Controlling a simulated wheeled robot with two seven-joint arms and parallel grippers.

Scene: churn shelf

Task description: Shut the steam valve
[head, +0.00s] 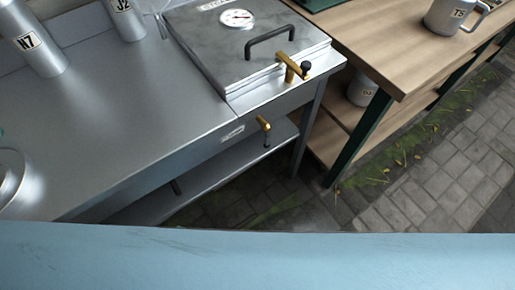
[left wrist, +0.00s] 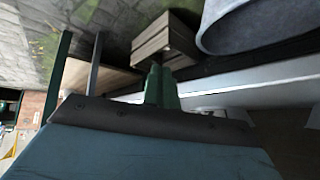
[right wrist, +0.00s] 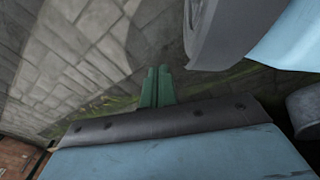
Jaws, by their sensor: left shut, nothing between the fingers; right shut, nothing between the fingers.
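A brass valve (head: 287,66) with a dark knob sits at the front right corner of the steel steamer box (head: 205,50). A second brass fitting (head: 264,124) with a dark tip sticks out from the counter's front, lower and to the left. I cannot tell which is the steam valve. Both are clear of my grippers. My left gripper (left wrist: 161,70) shows its green fingers together and empty in the left wrist view. My right gripper (right wrist: 158,72) is also shut and empty in the right wrist view. Neither gripper is in the head view.
The steamer has a round gauge (head: 237,18) and a dark lid handle (head: 270,40). Labelled steel containers N7 (head: 35,42) and J2 (head: 124,18) stand on the steel counter (head: 110,110). A wooden table (head: 390,50) with a TS mug (head: 455,15) stands right. Paving (head: 450,150) is open there.

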